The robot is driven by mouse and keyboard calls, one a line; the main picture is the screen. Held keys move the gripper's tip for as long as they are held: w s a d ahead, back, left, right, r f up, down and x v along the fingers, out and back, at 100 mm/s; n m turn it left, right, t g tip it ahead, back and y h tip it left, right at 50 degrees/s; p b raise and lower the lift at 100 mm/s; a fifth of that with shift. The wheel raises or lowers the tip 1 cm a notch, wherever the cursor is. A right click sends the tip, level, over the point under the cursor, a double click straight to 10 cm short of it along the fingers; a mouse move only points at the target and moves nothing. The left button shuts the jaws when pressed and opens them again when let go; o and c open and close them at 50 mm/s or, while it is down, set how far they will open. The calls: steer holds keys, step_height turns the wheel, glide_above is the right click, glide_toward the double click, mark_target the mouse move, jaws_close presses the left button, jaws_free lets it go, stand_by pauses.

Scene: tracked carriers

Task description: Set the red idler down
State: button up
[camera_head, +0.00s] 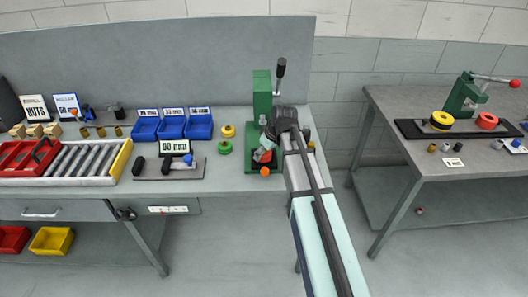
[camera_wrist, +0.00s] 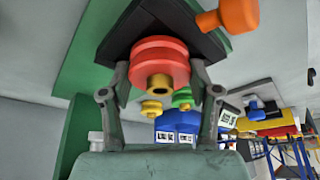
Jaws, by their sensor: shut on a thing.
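The red idler (camera_wrist: 160,62), a grooved wheel with a brass bush at its centre, is held between the two fingers of my gripper (camera_wrist: 160,78). In the head view the idler (camera_head: 262,156) is partly hidden by my gripper (camera_head: 266,148), which is low over the base of the green press (camera_head: 262,100). In the wrist view a black block (camera_wrist: 118,40) of the press lies right behind the idler. I cannot tell whether the two touch. An orange knob (camera_wrist: 235,14) sits beside the block; it also shows in the head view (camera_head: 265,171).
A yellow wheel (camera_head: 228,131) and a green wheel (camera_head: 224,148) stand left of the press. Blue bins (camera_head: 172,127), a 50 mm gauge (camera_head: 170,168) and a roller track (camera_head: 85,160) lie further left. The right bench (camera_head: 400,105) bears another press and yellow and red wheels.

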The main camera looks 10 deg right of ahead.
steer(key=o, duration=1.5)
steer(key=shift+f, duration=0.15)
steer(key=b+v, duration=0.2)
steer(key=v, duration=1)
